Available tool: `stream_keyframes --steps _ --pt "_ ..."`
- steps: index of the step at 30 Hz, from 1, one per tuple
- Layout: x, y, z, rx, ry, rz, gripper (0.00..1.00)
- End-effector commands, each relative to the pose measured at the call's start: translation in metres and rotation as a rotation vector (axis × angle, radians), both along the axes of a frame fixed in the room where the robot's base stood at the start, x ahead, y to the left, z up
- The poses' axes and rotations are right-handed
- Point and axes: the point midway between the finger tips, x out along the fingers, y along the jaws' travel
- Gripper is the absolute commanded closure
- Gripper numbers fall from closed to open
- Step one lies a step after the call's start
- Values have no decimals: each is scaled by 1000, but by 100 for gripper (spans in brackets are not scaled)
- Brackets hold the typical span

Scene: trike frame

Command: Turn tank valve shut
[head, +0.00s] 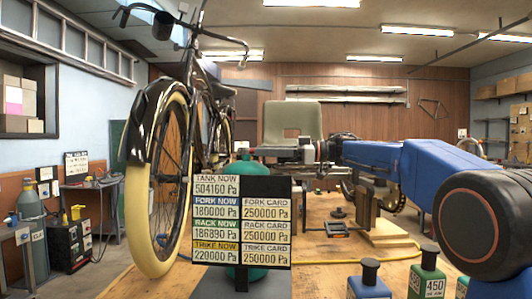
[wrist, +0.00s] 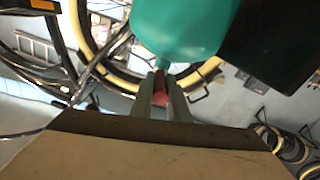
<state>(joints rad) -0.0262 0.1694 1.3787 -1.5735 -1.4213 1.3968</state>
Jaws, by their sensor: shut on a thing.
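The green tank (head: 245,170) stands on the bench, mostly hidden behind a black reading board (head: 241,222). The board shows TANK NOW 504160 Pa. In the wrist view the teal tank (wrist: 185,28) fills the top middle, with a narrow neck below it. A small red valve knob (wrist: 160,98) sits at that neck. My gripper (wrist: 161,84) has one finger on each side of the knob and is shut on it. In the head view my gripper (head: 268,152) reaches in from the right at the tank's top. The valve's turn angle cannot be told.
A black bicycle (head: 165,150) with cream tires stands close left of the tank. A grey chair (head: 291,121) is behind my gripper. Several weights, one a green weight (head: 427,280), stand at the front right of the wooden bench (head: 330,262). A wooden block (head: 392,233) lies farther back.

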Motion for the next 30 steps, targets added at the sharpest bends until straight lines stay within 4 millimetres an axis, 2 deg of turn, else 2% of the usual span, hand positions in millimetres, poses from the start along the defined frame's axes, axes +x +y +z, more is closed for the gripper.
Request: stream_keyframes --steps 1,2,3,4,13,17,20,30 --pt "-2 2 0 -1 0 7 100" --pt "-2 2 0 -1 0 7 81" --pt "-2 2 0 -1 0 7 71" --pt "-2 2 0 -1 0 6 67" --pt "-1 0 0 -1 0 3 67" --pt "-1 -8 0 -1 0 1 67" --pt "-3 -22 0 -1 0 0 67" --pt "-11 -89 -1 -1 1 -1 67"
